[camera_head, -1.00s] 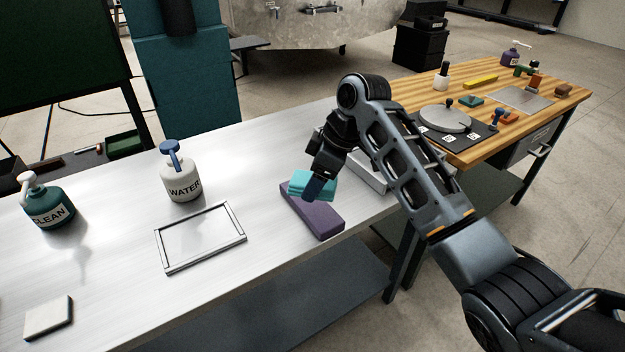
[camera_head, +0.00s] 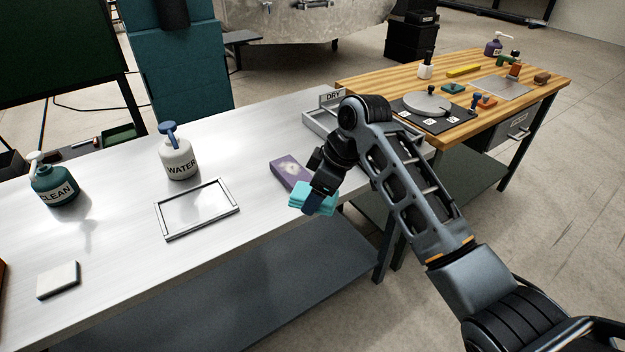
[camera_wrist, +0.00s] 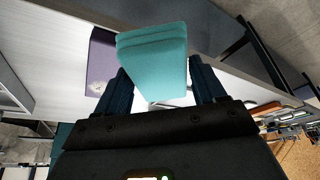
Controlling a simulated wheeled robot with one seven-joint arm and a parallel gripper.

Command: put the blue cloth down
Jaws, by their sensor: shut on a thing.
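The blue cloth (camera_head: 325,208) is a folded turquoise pad. My gripper (camera_head: 312,203) is shut on it near the front edge of the white table. In the wrist view the cloth (camera_wrist: 155,58) sits between the two fingers of my gripper (camera_wrist: 163,88). It covers part of a purple block (camera_wrist: 101,62). In the head view the purple block (camera_head: 288,170) lies on the table with a pale smudge on its top; its near end is hidden behind my gripper and the cloth. I cannot tell whether the cloth touches the block.
A grey tray (camera_head: 312,124) with a DRY sign (camera_head: 331,97) stands behind my arm, partly hidden. A framed glass plate (camera_head: 198,209), a WATER bottle (camera_head: 178,158), a CLEAN bottle (camera_head: 54,186) and a pale pad (camera_head: 58,280) stand left. A wooden table (camera_head: 465,120) adjoins at right.

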